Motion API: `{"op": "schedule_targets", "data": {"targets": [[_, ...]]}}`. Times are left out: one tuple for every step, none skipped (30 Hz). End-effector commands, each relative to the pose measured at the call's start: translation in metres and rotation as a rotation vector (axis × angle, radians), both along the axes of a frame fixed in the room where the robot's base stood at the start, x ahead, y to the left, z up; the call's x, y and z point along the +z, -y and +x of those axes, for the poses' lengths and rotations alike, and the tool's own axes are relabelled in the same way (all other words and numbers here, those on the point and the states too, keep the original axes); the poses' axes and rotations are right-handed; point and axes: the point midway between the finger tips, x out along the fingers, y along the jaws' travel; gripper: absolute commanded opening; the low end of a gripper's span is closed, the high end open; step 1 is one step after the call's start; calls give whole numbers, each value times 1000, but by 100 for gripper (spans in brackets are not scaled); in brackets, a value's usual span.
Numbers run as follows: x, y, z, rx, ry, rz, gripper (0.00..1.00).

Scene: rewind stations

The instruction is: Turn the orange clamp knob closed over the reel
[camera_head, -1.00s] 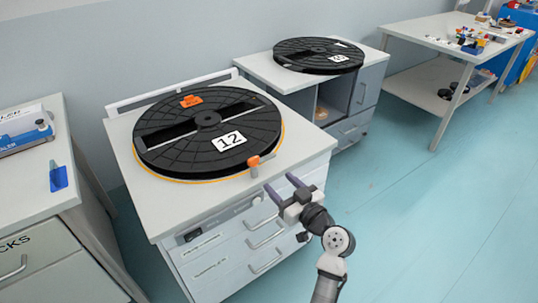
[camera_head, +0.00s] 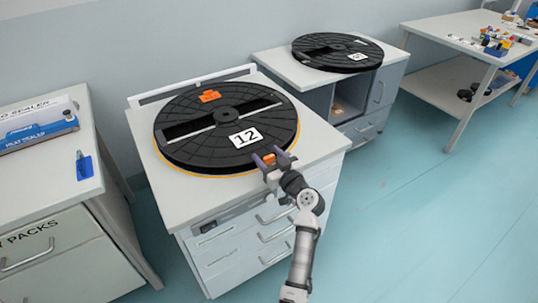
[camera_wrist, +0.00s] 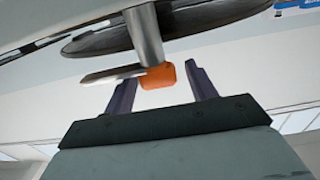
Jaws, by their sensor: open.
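The black reel marked 12 (camera_head: 200,120) lies flat on the near station's top (camera_head: 290,175), with an orange-yellow rim under it. The orange clamp knob (camera_head: 268,158) sits at the reel's front right edge. My gripper (camera_head: 264,157) is open there, with its fingers on either side of the knob in the head view. In the wrist view the knob (camera_wrist: 158,75) hangs on a metal post between the two fingers (camera_wrist: 162,87), with gaps on both sides. A flat metal bar (camera_wrist: 112,75) reaches left from it. A second orange piece (camera_head: 210,96) sits at the reel's back.
A second station with another black reel (camera_head: 337,50) stands behind right. A bench with a heat sealer box (camera_head: 38,125) and a blue-handled tool (camera_head: 84,165) is at left. A parts table (camera_head: 480,45) is at far right. Floor at right is clear.

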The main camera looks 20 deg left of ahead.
Motion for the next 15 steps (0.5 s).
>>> {"op": "schedule_targets", "data": {"targets": [[0, 0, 0, 0, 0, 0, 56], [0, 0, 0, 0, 0, 0, 56], [0, 0, 0, 0, 0, 0, 56], [0, 0, 0, 0, 0, 0, 56], [0, 0, 0, 0, 0, 0, 56], [0, 0, 0, 0, 0, 0, 56], [0, 0, 0, 0, 0, 0, 54], [0, 0, 0, 0, 0, 0, 50], [0, 0, 0, 0, 0, 0, 45], [0, 0, 0, 0, 0, 0, 41], [0, 0, 0, 0, 0, 0, 37], [0, 0, 0, 0, 0, 0, 32], [0, 0, 0, 0, 0, 0, 28], [0, 0, 0, 0, 0, 0, 24], [0, 0, 0, 0, 0, 0, 18]]}}
